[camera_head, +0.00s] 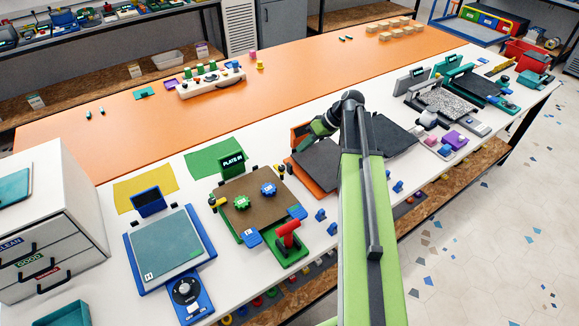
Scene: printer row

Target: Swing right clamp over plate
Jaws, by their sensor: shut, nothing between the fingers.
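A brown plate (254,201) lies on a green bed left of centre, with a black sign reading "PLATE IN" (232,163) behind it. Two gear-like prints, one green (242,202) and one blue (268,188), are on the plate. A small yellow-and-black clamp-like part (280,171) stands at the plate's right back edge. A similar part (216,202) is at its left edge. My gripper (309,138) is shut and empty, above and to the right of the plate, near the orange machine; its fingertips are small and partly hidden.
A red lever (288,235) stands on a green block in front of the plate. Blue tabs (251,237) sit at the front corners. An orange machine with dark panels (319,164) is to the right. A blue-framed machine (167,243) is to the left. The orange table area behind is mostly clear.

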